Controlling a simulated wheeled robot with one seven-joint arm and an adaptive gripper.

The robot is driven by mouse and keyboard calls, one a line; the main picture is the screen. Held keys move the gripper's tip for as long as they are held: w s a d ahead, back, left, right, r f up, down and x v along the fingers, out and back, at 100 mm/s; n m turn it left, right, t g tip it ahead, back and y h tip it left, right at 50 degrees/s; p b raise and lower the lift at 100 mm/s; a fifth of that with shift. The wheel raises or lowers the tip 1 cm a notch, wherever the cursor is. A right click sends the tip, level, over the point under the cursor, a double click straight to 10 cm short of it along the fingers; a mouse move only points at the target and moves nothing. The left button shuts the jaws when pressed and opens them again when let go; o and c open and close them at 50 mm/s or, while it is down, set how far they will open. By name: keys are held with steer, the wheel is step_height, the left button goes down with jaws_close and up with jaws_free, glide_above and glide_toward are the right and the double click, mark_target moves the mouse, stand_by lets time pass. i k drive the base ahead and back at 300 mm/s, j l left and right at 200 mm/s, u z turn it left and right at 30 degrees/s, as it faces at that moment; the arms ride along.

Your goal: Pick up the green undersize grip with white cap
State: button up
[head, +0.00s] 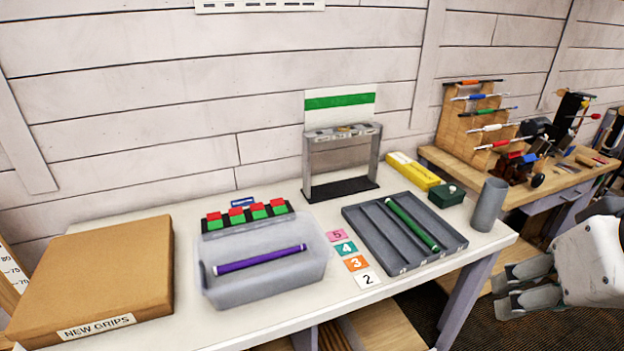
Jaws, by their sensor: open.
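A green grip (410,222) lies lengthwise in a slot of the dark grey slotted tray (371,237) on the right part of the white table. A small pale end shows at its near tip; whether this is a white cap is too small to tell. A purple grip (260,260) with pale ends lies across the translucent bin (262,289) left of the tray. My gripper (497,292) is at the right edge of the picture, beyond the table's right edge. Its two fingers point left and are apart, with nothing between them. It is clear of the tray and the green grip.
A cardboard box (100,270) marked NEW GRIPS fills the table's left. Numbered cards (355,263) lie between bin and tray. A grey stand (341,160), yellow box (413,171), dark green box (446,195) and upright grey cylinder (489,205) border the tray's back and right.

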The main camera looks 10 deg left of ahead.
mark_target(388, 202)
steer(key=i+l+u, duration=0.95)
steer(key=l, duration=0.25)
